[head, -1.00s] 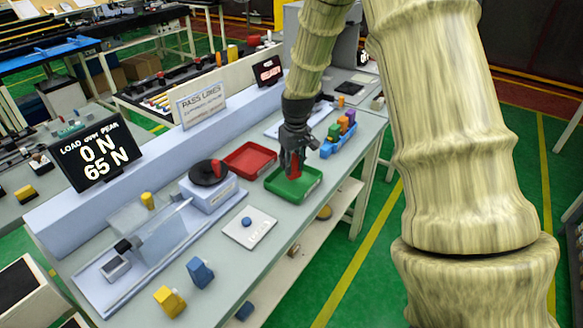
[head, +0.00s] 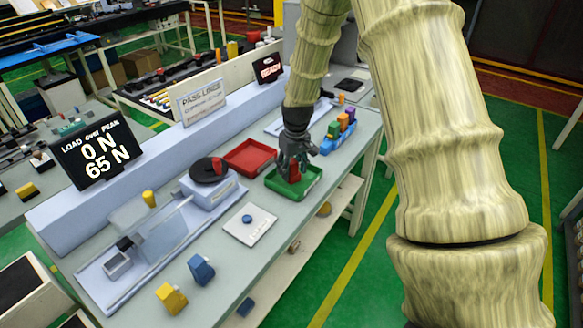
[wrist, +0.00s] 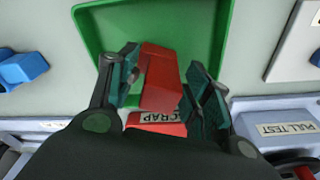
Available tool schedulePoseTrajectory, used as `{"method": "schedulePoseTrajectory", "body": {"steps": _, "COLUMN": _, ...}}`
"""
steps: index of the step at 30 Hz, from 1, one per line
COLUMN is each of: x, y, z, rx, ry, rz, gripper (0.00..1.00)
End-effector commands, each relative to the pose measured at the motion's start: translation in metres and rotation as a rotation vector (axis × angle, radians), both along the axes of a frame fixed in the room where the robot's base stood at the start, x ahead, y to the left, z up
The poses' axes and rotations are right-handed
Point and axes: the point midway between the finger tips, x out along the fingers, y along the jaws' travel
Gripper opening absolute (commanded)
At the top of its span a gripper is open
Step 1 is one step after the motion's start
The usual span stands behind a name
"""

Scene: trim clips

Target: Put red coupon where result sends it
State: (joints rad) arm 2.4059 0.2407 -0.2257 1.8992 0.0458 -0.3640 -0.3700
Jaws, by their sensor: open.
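The red coupon (wrist: 160,75) is in the green tray (wrist: 215,25), between the spread fingers of my gripper (wrist: 163,88) in the wrist view. There is a gap on its right side; I cannot tell whether the left finger touches it. In the head view my gripper (head: 294,170) is down over the green tray (head: 311,186), with the red coupon (head: 294,172) partly hidden by the fingers. The load display (head: 97,153) reads 0 N load and 65 N peak. The pass limits sign (head: 201,98) has smaller lines I cannot read.
The red tray (head: 249,157), labelled SCRAP in the wrist view, stands beside the green tray. A blue rack (head: 338,136) of coloured blocks is to the right.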

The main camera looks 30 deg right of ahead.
Motion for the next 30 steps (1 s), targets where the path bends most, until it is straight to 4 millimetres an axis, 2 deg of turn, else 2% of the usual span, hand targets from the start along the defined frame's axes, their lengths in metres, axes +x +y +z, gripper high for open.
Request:
{"method": "schedulePoseTrajectory", "body": {"steps": 5, "x": 0.000, "y": 0.000, "z": 0.004, "rx": 0.000, "ry": -0.001, "rz": 0.000, "gripper": 0.49}}
{"method": "schedulePoseTrajectory", "body": {"steps": 10, "x": -0.001, "y": 0.000, "z": 0.018, "rx": -0.001, "ry": -0.002, "rz": 0.001, "gripper": 0.49}}
{"method": "schedulePoseTrajectory", "body": {"steps": 30, "x": -0.012, "y": 0.000, "z": 0.108, "rx": -0.001, "ry": -0.002, "rz": 0.000, "gripper": 0.49}}
